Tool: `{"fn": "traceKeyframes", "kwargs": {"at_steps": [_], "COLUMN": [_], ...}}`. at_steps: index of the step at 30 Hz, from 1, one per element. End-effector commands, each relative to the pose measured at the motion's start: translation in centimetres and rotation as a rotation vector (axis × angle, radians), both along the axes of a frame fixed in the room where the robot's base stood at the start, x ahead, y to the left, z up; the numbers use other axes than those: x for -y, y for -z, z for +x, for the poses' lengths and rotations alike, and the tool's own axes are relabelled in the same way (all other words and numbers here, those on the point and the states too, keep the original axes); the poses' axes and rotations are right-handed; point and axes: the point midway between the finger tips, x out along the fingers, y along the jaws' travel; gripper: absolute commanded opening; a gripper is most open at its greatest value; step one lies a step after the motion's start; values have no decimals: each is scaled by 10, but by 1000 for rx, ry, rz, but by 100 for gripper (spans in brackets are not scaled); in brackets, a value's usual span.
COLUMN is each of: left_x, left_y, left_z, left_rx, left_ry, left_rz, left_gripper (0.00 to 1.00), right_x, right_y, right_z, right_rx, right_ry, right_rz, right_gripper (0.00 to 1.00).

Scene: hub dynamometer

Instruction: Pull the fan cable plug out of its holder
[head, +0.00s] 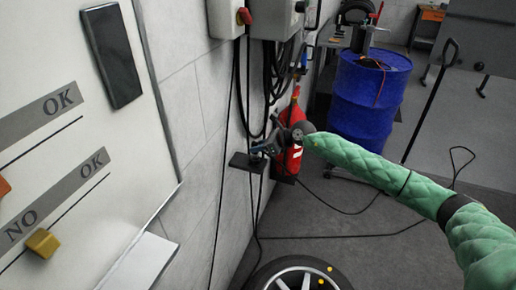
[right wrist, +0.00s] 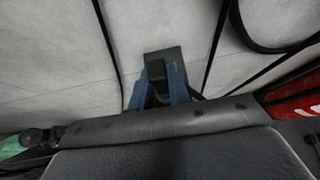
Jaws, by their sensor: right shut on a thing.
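My right gripper (head: 266,149) reaches in from the right to the wall, its green padded arm stretched behind it. Its blue fingers also show in the right wrist view (right wrist: 162,80). They are shut on a dark plug (right wrist: 156,71), which is mostly hidden between them. The holder is a small dark plate (head: 244,162) on the wall, right at the fingertips. In the right wrist view the holder (right wrist: 168,54) shows just beyond the plug. I cannot tell whether the plug is still seated in it. My left gripper is not in view.
Black cables (head: 236,105) hang down the wall beside the holder. A red fire extinguisher (head: 290,150) stands close behind my right gripper, and a blue drum (head: 368,95) stands farther back. A whiteboard (head: 90,150) fills the left. A wheel (head: 300,275) lies below.

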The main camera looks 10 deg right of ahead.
Motion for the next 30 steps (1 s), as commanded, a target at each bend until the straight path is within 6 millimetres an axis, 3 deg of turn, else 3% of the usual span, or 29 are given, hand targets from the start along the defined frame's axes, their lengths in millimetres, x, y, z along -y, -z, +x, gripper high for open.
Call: {"fn": "traceKeyframes", "kwargs": {"at_steps": [30], "left_x": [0], "left_y": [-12], "left_z": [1], "left_rx": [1], "left_ry": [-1], "left_rz": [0], "left_gripper": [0], "right_x": [0], "right_y": [-35], "right_z": [0], "right_rx": [-1], "right_ry": [1], "right_rz": [0], "right_gripper": [0]}}
